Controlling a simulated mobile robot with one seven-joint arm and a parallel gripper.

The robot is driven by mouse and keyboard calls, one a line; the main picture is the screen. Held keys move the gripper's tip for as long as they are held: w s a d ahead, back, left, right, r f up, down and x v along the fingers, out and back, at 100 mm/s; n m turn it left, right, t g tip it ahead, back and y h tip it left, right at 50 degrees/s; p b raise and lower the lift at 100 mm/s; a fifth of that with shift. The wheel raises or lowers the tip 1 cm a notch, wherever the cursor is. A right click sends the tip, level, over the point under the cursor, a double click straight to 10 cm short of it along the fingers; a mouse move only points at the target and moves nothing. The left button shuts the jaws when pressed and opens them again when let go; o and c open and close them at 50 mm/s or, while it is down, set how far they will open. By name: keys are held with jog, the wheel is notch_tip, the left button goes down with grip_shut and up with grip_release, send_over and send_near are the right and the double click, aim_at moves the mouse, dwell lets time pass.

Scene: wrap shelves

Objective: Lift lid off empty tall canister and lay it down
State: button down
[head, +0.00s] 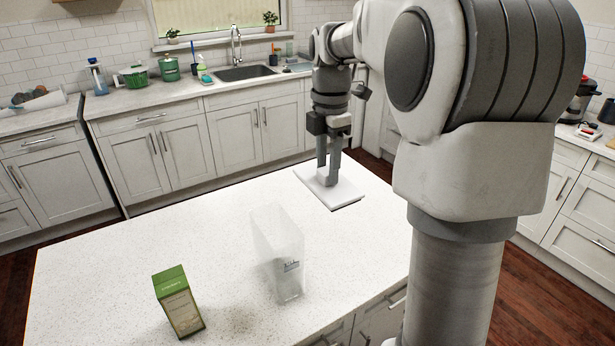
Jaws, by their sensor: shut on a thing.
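The tall canister (277,255) is clear, upright, open at the top and looks empty, with a small dark label low on its front. It stands on the white speckled island. My gripper (328,180) is at the island's far right corner, well away from the canister, pointing down. It is shut on a pale thing, most likely the lid (321,172), which is partly hidden by the fingers. This is right at a flat white board (347,198); I cannot tell whether the lid touches the board.
A green box (178,302) stands upright on the island, left of the canister. My arm fills the right of the view. Counters with a sink (245,73) and green pots (168,68) line the back wall.

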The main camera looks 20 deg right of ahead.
jog(key=shift+d+r+p, duration=0.25)
jog(key=shift+r+p, duration=0.1)
jog(key=shift+r, duration=0.2)
jog(key=shift+r+p, duration=1.35)
jog(key=shift+r, duration=0.05)
jog(key=shift+f, duration=0.1)
